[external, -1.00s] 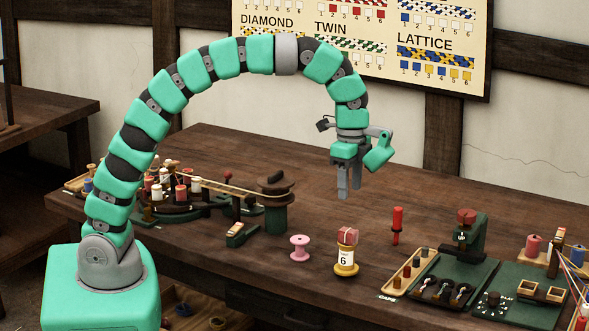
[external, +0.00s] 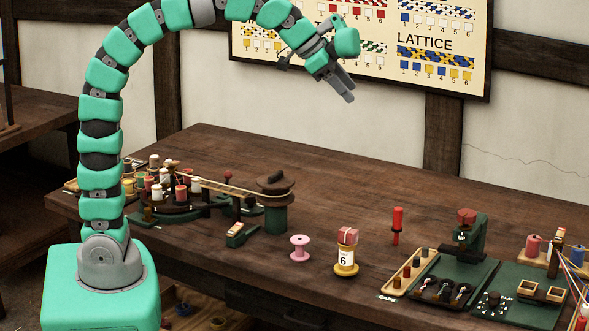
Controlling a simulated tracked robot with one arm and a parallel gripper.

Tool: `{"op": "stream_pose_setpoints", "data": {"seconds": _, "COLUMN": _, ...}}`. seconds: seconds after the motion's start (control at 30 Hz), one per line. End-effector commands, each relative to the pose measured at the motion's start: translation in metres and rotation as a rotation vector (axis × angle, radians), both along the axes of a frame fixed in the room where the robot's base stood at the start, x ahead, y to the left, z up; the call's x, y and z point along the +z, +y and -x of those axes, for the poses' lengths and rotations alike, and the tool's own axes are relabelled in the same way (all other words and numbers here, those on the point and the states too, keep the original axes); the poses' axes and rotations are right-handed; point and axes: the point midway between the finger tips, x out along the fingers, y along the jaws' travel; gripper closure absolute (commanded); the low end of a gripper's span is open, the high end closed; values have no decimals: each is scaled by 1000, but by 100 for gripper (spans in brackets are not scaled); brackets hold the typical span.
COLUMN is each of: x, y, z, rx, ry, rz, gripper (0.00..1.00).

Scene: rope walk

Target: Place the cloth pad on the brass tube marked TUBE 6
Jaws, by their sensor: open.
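The brass tube (external: 346,268) stands upright near the front middle of the bench, with a white label reading 6. A small reddish-pink pad (external: 347,236) with a light band rests on top of the tube. I take it for the cloth pad. My gripper (external: 343,89) is high above the bench, in front of the wall chart. It is tilted down to the right, apart from the tube and pad, and holds nothing that I can see.
A pink spool (external: 300,247) stands left of the tube. A red-handled tool (external: 397,226) and a green press (external: 467,236) stand to the right. A braiding wheel with bobbins (external: 170,187) is at left. The bench's back middle is clear.

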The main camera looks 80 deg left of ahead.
Motion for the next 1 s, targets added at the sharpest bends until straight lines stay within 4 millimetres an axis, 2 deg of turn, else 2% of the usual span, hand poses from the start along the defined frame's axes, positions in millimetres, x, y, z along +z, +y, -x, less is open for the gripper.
{"op": "stream_pose_setpoints", "data": {"seconds": 0.03, "x": 24, "y": 5, "z": 10, "rx": 33, "ry": -64, "rz": 23, "gripper": 52}}
{"op": "stream_pose_setpoints", "data": {"seconds": 0.23, "x": 109, "y": 21, "z": 46, "rx": 157, "ry": -322, "rz": 132, "gripper": 52}}
{"op": "stream_pose_setpoints", "data": {"seconds": 0.4, "x": 166, "y": 32, "z": 81, "rx": 236, "ry": -501, "rz": 214, "gripper": 52}}
{"op": "stream_pose_setpoints", "data": {"seconds": 0.5, "x": 188, "y": 36, "z": 96, "rx": 265, "ry": -574, "rz": 245, "gripper": 52}}
{"op": "stream_pose_setpoints", "data": {"seconds": 0.67, "x": 201, "y": 38, "z": 107, "rx": 283, "ry": -621, "rz": 270, "gripper": 52}}
{"op": "stream_pose_setpoints", "data": {"seconds": 1.0, "x": 202, "y": 38, "z": 107, "rx": 284, "ry": -624, "rz": 273, "gripper": 52}}
